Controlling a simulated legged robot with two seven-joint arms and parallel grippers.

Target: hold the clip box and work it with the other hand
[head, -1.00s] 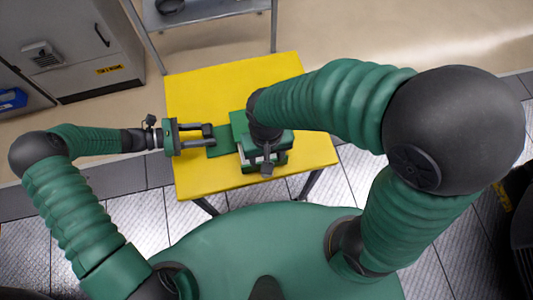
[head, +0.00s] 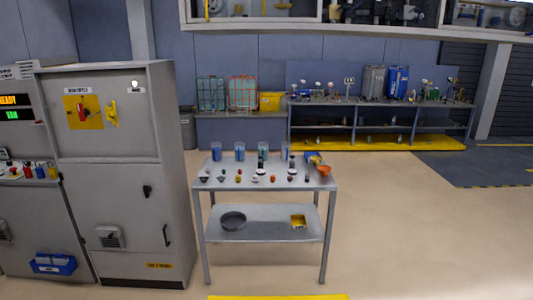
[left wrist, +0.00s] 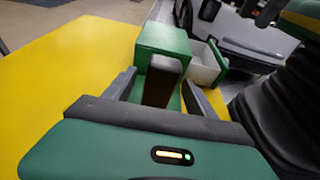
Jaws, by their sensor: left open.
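In the left wrist view a green box (left wrist: 163,42) sits at the yellow table's edge. A white, tray-like part (left wrist: 203,63) with an upright green panel (left wrist: 217,54) stands out from its right side. My left gripper (left wrist: 160,84) is open, its dark fingers pointing at the box's near side. I cannot tell whether they touch the box. Dark shapes fill the right side of this view, and I cannot make out my right gripper among them. The head view shows neither the box nor my grippers.
The yellow table (left wrist: 70,85) is bare left of the box. In the head view a grey cart (head: 265,186) with cups and small parts stands ahead. Grey cabinets (head: 120,210) are at left, a workbench (head: 380,103) at the back. Floor right of the cart is clear.

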